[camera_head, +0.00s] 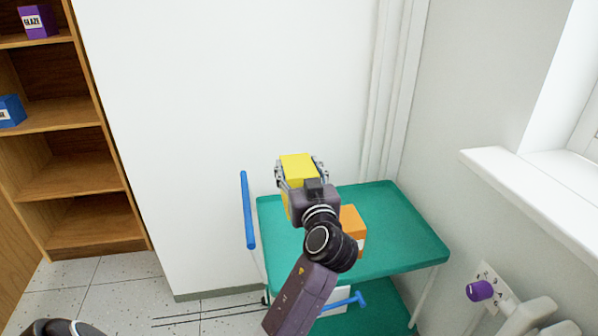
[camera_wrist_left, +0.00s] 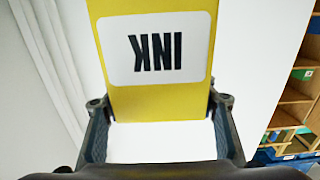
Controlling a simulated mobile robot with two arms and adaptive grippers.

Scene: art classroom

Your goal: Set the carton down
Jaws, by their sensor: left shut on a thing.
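My left gripper (camera_head: 301,168) is shut on a yellow carton (camera_head: 298,164), with one finger on each side. In the left wrist view the carton (camera_wrist_left: 155,100) shows a white label reading INK, upside down in the picture. In the head view the carton appears over the back left part of a green cart (camera_head: 400,235). My gripper and arm hide its lower part, so I cannot tell how high its base is above the cart top. My right gripper is not in view.
An orange carton (camera_head: 351,220) stands on the cart, partly behind my arm. The cart top is clear on the right. A blue handle (camera_head: 248,210) rises at its left. A wooden shelf (camera_head: 80,175) with purple and blue cartons stands at the left. A windowsill (camera_head: 520,185) juts out at the right.

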